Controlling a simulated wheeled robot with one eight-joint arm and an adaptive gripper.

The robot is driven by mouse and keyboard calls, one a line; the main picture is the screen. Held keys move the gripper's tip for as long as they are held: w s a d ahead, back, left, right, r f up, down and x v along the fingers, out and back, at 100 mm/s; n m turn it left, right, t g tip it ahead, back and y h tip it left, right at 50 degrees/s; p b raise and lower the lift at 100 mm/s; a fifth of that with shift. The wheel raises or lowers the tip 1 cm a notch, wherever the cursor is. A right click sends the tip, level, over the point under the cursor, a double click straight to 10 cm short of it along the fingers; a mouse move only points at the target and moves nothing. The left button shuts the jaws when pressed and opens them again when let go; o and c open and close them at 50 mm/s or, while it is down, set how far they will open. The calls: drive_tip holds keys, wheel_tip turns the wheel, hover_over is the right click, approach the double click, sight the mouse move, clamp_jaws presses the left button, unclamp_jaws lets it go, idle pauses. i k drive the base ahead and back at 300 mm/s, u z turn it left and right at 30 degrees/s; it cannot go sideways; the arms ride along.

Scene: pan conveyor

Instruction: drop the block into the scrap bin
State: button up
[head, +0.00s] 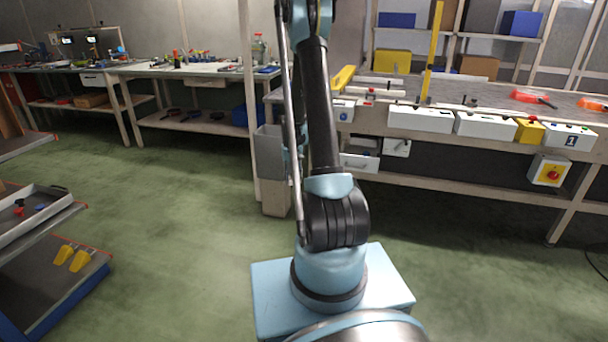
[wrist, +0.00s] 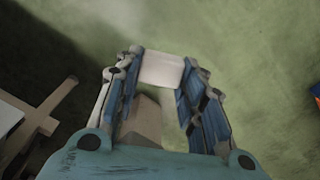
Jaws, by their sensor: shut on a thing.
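In the wrist view, my gripper (wrist: 163,62) is shut on a pale, whitish block (wrist: 162,71), held between the fingertips. Green floor shows beyond it. A brownish box-like shape (wrist: 147,118) lies between the fingers, nearer the wrist; I cannot tell for sure what it is. In the head view, a grey bin (head: 269,152) stands beside the workbench, partly behind my arm, with a beige box-like part (head: 275,198) below it at the floor. I cannot see inside the bin. My gripper and the block are not clearly visible in the head view.
A conveyor bench with white control boxes (head: 419,119) and a red stop button (head: 552,175) runs along the right. A tool-covered workbench (head: 195,70) stands at the back left. A shelf with a tray (head: 35,220) is at the near left. Green floor between is clear.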

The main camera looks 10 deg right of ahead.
sight(263, 175)
drive_tip(key=z, duration=0.35)
drive_tip(key=i, duration=1)
drive_tip(key=u, duration=0.05)
